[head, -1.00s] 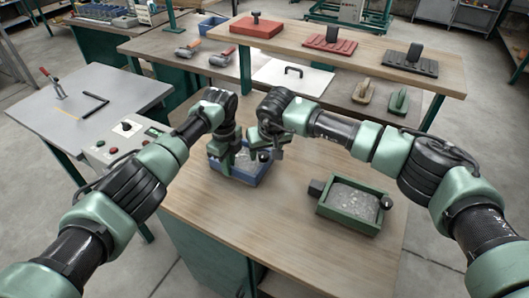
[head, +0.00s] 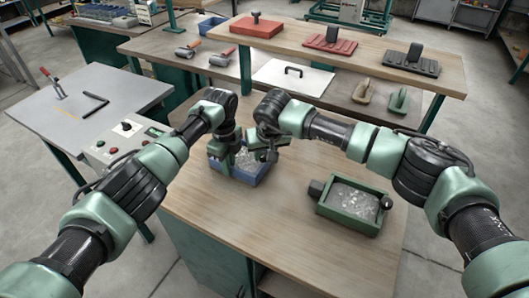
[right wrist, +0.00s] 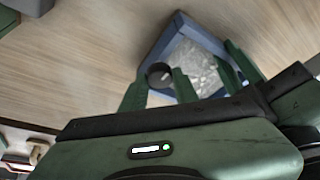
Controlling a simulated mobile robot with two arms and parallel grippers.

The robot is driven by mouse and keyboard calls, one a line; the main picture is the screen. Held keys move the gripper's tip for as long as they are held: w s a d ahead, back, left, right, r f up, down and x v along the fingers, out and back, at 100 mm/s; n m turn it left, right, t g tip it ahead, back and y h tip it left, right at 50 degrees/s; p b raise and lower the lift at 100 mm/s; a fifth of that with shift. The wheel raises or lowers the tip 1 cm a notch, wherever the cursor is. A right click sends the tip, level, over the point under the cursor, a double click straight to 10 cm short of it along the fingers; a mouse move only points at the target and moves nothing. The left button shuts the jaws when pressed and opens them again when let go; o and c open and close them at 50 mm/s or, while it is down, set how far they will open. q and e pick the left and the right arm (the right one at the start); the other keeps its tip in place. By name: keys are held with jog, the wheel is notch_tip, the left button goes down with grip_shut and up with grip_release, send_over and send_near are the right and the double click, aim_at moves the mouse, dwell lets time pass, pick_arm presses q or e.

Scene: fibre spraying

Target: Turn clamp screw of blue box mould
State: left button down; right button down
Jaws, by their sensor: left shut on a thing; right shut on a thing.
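The blue box mould (head: 262,175) stands on the wooden bench with pale grey, rough material inside. It also shows in the right wrist view (right wrist: 160,47). Its clamp screw, a dark round knob (right wrist: 158,75), is at the near corner in that view. My right gripper (right wrist: 158,92) has one finger on each side of the knob and is shut on it. My left gripper (head: 226,160) is shut on the left side of the blue box, its fingertips partly hidden. In the head view my right gripper (head: 269,151) is at the box's right side and hides the knob.
A green box mould (head: 335,211) with similar filling and dark knobs stands to the right on the same bench (head: 225,222). Behind, a raised shelf (head: 375,57) carries a red box and trowels. A control panel (head: 117,143) is at the left.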

jog(key=shift+a+m+h, duration=0.1)
jog(key=shift+m+h, duration=0.45)
jog(key=shift+m, duration=0.8)
jog(key=shift+a+m+h, duration=0.1)
jog(key=shift+m+h, duration=0.45)
jog(key=shift+m, duration=0.8)
jog(key=c, duration=1.1)
grip_release()
jog(key=shift+o, duration=0.2)
jog(key=shift+r, duration=0.1)
jog(key=v, duration=1.1)
jog(key=shift+r, duration=0.4)
jog(key=shift+s, duration=0.15)
